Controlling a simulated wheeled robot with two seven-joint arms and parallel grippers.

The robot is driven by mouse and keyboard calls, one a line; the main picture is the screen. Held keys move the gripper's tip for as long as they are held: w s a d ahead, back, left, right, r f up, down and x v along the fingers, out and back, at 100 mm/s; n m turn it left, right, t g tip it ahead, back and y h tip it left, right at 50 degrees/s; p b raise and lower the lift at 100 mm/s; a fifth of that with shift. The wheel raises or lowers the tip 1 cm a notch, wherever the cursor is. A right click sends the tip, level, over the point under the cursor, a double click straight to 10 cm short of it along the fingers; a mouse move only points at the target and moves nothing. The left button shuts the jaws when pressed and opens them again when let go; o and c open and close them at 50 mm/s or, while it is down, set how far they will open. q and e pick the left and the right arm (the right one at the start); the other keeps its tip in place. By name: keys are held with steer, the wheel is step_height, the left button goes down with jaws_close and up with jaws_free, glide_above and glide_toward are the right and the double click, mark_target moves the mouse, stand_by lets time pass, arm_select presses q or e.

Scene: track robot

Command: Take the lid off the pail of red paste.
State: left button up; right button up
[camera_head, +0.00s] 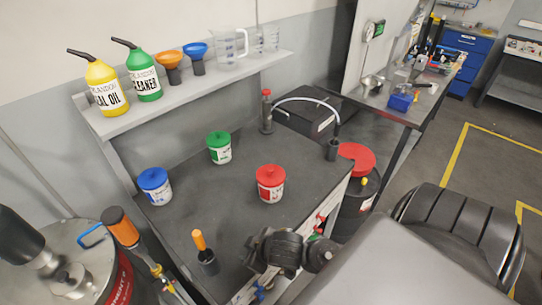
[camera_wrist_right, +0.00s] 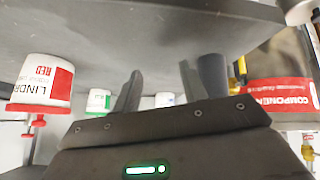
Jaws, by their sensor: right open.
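The red-lidded pail (camera_head: 270,184) stands upright on the dark bench top, its lid (camera_head: 270,173) seated on it. In the right wrist view, which is upside down, the red pail (camera_wrist_right: 42,82) is at the left with its red label and the lid knob (camera_wrist_right: 37,122) pointing down. My right gripper (camera_head: 268,247) is over the bench's front edge, nearer than the pail and apart from it. In the wrist view its two fingers (camera_wrist_right: 160,88) are spread with nothing between them. My left gripper is not clearly seen.
A green-lidded pail (camera_head: 219,148) and a blue-lidded pail (camera_head: 154,186) stand on the bench (camera_head: 225,207). An orange-handled tool in a dark cup (camera_head: 207,262) is near the front left. A shelf (camera_head: 190,95) with bottles and jugs is behind. Bare bench surrounds the red pail.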

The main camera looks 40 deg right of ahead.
steer(key=w+r+n+t+y, duration=0.25)
steer(key=w+r, duration=0.25)
steer(key=w, duration=0.5)
steer(key=m+g+h, duration=0.1)
steer(key=m+g, duration=0.1)
steer(key=g, duration=0.4)
glide_toward(272, 169)
steer(key=shift+g+h, duration=0.25)
steer(key=x, duration=0.4)
steer(key=shift+w, duration=0.2)
steer(key=shift+w+a+f+p, duration=0.1)
steer(key=shift+a+f+p, duration=0.1)
steer(key=shift+f+p, duration=0.25)
steer(key=p+x, duration=0.1)
steer(key=x, duration=0.2)
steer(key=shift+w+a+f, duration=0.1)
steer(key=shift+w+a, duration=0.1)
steer(key=shift+w+f, duration=0.15)
steer(key=shift+f, duration=0.3)
jaws_close()
